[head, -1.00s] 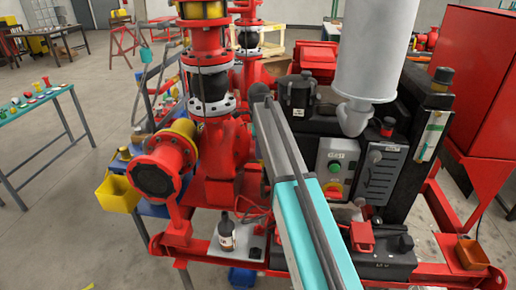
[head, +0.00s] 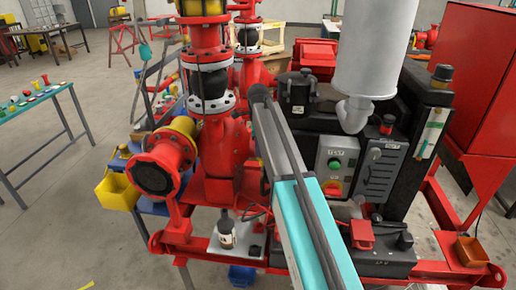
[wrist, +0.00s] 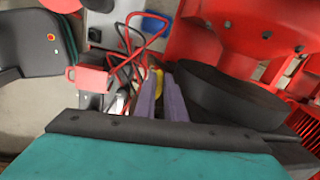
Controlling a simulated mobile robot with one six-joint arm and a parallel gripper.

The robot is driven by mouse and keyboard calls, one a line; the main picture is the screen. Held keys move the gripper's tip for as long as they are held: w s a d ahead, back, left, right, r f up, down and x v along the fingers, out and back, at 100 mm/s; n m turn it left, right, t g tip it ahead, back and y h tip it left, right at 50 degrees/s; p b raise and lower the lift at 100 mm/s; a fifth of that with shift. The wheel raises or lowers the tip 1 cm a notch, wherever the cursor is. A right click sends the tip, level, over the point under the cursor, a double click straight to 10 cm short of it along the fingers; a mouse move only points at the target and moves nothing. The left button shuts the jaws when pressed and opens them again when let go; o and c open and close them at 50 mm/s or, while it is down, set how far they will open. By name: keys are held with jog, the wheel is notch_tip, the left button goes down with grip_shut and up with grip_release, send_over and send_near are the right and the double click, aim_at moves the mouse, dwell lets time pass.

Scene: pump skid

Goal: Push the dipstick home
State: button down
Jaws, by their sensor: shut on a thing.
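In the wrist view the two grey-purple fingers of my gripper (wrist: 161,98) are closed together around a narrow yellow piece (wrist: 158,78), which looks like the dipstick's handle. Only a small part of it shows between the fingertips. The dipstick's lower end and the hole it belongs to are hidden, so I cannot tell how deep it sits. In the head view my own arm covers the gripper and the dipstick.
Red and black cables (wrist: 128,48) loop close beside my fingers, near a red block (wrist: 88,78). A large black round part (wrist: 225,95) stands just right of them. In the head view a dark bottle (head: 226,234) stands left of my arm, and a control box (head: 336,166) right.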

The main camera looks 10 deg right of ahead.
notch_tip(320, 180, down, 8)
jog(key=b, duration=0.3)
jog(key=shift+f, duration=0.25)
jog(key=shift+s, duration=0.1)
jog(key=c, duration=1.8)
grip_release()
jog(key=shift+f, duration=0.1)
jog(key=shift+r, duration=0.2)
jog(key=shift+s+a+r+b, duration=0.1)
jog(key=shift+s+r+b, duration=0.4)
jog(key=shift+r, duration=1.75)
jog(key=shift+s+a+r+b, duration=0.1)
jog(key=shift+r+b, duration=0.85)
jog(key=shift+r, duration=1.3)
jog(key=shift+s+r+b, duration=0.3)
jog(key=shift+r+b, duration=0.4)
jog(key=shift+r, duration=1.55)
